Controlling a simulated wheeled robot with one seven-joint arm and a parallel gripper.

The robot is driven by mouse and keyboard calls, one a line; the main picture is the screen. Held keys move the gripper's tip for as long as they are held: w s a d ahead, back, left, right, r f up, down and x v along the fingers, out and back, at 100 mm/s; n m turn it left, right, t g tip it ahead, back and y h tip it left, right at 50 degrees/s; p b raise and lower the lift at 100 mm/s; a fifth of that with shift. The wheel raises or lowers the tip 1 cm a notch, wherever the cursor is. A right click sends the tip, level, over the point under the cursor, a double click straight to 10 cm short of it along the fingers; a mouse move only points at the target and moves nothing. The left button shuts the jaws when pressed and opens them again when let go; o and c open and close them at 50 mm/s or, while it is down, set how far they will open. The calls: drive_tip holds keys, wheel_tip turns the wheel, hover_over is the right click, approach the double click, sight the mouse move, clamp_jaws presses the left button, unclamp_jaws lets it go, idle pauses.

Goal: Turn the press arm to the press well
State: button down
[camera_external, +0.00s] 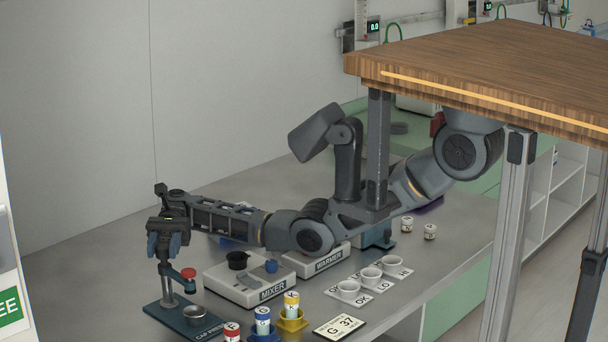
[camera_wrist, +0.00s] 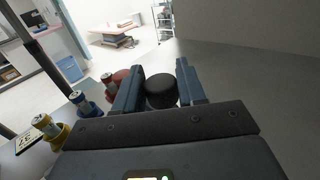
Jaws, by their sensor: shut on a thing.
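The cap press stands at the front left of the bench, with a dark teal base plate (camera_external: 172,318), an upright post (camera_external: 165,284) and a grey press well (camera_external: 194,314). Its short press arm (camera_external: 178,270) reaches right from the post and carries a red top (camera_external: 188,272). The arm's end looks above the well; I cannot tell whether it is exactly over it. My gripper (camera_external: 168,244) points down at the top of the post. In the wrist view, my gripper (camera_wrist: 158,84) has its fingers on both sides of a black round knob (camera_wrist: 161,93); it is shut on that knob.
Vials with yellow (camera_external: 291,303), blue (camera_external: 262,320) and red (camera_external: 231,331) bands stand in holders right of the press. The mixer (camera_external: 250,284), warmer (camera_external: 318,262) and several white cups (camera_external: 348,289) are further right. Bench left of the press is clear.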

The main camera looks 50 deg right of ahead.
drive_tip(key=shift+f+n+g+h, duration=0.1)
drive_tip(key=shift+n+g+h, duration=0.2)
drive_tip(key=shift+g, duration=0.1)
drive_tip(key=c, duration=0.8)
unclamp_jaws()
drive_tip(key=shift+w+d, duration=0.1)
drive_tip(key=shift+b+v, duration=3.45)
drive_tip(key=shift+v, duration=0.35)
